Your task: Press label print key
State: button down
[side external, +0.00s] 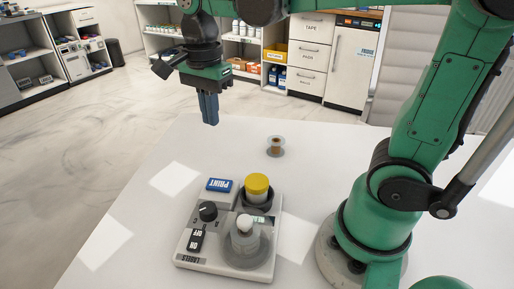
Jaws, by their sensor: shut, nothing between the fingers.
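The label printer unit (188,252) is a light grey panel on the white table, marked LABELS at its near edge. Its blue PRINT key (219,185) is at the panel's far left corner, with white lettering that reads upside down from here. A black knob (208,211) and a black ON/OFF switch (196,240) sit nearer on the panel. My gripper (209,121) points down with its blue fingers shut and empty. It hangs in the air above the table's far left edge, beyond the PRINT key and clear of it.
A yellow-capped container (257,186) stands in a dark holder at the panel's right. A white-capped bottle (244,232) stands in a round clear dish in front of it. A small clear jar (275,146) with brown contents stands beyond the panel. The table (150,215) left of the panel is bare.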

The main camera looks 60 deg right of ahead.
aim_at(219, 183)
notch_tip(219, 183, down, 14)
jog(key=shift+f, duration=0.1)
dwell(0.7)
jog(key=shift+f, duration=0.8)
jog(key=shift+r, duration=0.1)
jog(key=shift+r, duration=4.25)
